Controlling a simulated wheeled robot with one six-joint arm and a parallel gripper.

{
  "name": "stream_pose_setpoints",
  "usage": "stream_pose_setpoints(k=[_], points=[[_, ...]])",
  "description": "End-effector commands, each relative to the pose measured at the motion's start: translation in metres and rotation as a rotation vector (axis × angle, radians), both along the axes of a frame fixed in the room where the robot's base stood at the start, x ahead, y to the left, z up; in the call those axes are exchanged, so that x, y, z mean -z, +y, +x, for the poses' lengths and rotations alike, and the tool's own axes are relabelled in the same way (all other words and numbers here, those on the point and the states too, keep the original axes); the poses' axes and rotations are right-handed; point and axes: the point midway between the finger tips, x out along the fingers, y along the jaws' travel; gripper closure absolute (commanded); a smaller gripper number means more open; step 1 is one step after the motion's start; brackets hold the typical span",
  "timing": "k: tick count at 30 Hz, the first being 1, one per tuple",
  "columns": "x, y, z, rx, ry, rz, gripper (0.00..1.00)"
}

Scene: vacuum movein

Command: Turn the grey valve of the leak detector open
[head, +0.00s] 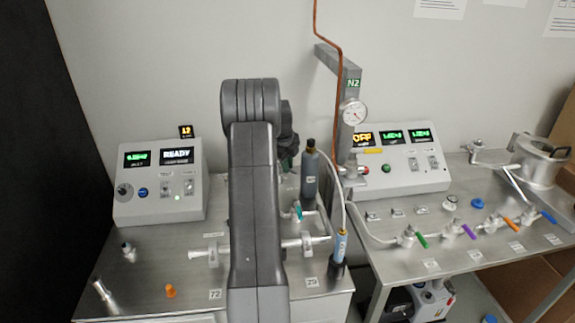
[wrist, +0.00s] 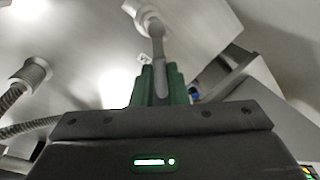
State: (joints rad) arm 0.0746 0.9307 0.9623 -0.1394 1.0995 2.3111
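The leak detector (head: 160,190) is the light grey box on the left bench in the head view, its display reading READY. The grey valve's handle (wrist: 157,45) shows in the wrist view as a slim grey lever running down from a pale metal fitting. My gripper (wrist: 161,88) has green fingers close together on either side of the lever's end, and they appear to touch it. In the head view my arm covers the middle of the left bench. I cannot make out the grey valve or my fingertips there.
A teal-handled valve (head: 298,212) and a dark upright cylinder (head: 311,178) stand just right of my arm. An orange cap (head: 170,290) lies at the front left. The right bench holds a control box (head: 400,165) and several coloured valve handles.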

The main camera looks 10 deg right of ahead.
Motion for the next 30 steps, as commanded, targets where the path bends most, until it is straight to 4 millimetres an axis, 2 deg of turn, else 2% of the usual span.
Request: stream_pose_setpoints(k=[5,17,27,28,30], points=[[-0.0002,-0.0007,0.0006,-0.015,0.000,0.000,1.00],[-0.0003,-0.0080,0.0082,-0.242,0.000,0.000,1.00],[-0.0005,-0.0080,0.0088,-0.258,-0.001,0.000,1.00],[-0.0006,-0.0080,0.0088,-0.258,-0.001,0.000,0.85],[-0.0006,-0.0079,0.0088,-0.258,-0.001,0.000,0.71]])
